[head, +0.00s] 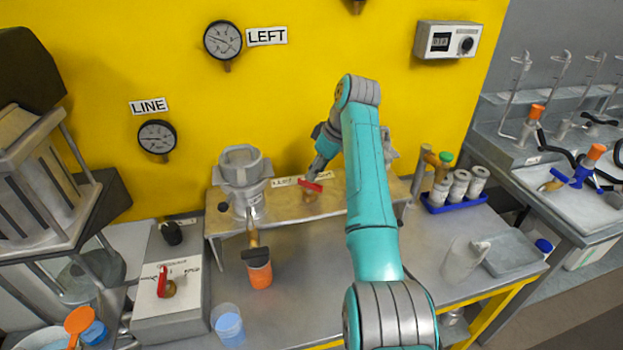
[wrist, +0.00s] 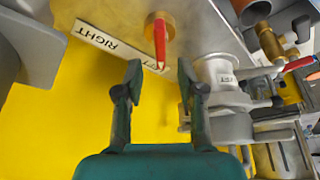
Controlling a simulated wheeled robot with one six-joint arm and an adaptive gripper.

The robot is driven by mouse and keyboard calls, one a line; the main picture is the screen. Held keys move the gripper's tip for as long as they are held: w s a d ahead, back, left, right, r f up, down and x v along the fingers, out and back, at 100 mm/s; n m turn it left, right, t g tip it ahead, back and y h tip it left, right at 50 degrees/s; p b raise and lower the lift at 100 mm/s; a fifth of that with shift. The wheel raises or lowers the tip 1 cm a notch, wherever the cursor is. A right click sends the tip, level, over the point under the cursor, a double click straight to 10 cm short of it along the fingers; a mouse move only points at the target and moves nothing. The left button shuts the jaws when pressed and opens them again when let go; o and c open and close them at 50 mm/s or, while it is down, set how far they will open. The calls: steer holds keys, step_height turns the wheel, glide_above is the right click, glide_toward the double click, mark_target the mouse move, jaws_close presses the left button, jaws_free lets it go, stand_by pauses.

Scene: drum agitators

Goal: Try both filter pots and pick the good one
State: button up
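The left filter pot (head: 243,182), a grey metal vessel, sits on the shelf's left end and also shows in the wrist view (wrist: 226,95). The right filter pot is mostly hidden behind my arm in the head view; a grey body at the wrist view's left edge (wrist: 32,45) may be it. Between the pots is a brass valve with a red handle (head: 312,186), on a plate marked LEFT and RIGHT (wrist: 108,41). My gripper (wrist: 159,68) is open and empty. The red handle (wrist: 160,45) lies just beyond and between the fingertips, apparently untouched.
A LEFT gauge (head: 222,40) and LINE gauge (head: 157,137) hang on the yellow wall. An orange-filled cup (head: 259,274) stands below the left pot's spout. A cup of blue liquid (head: 228,325) stands in front. A red lever (head: 163,281) sits on the left box.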

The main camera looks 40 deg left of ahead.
mark_target(310, 185)
steer(key=shift+x, duration=2.25)
jaws_close()
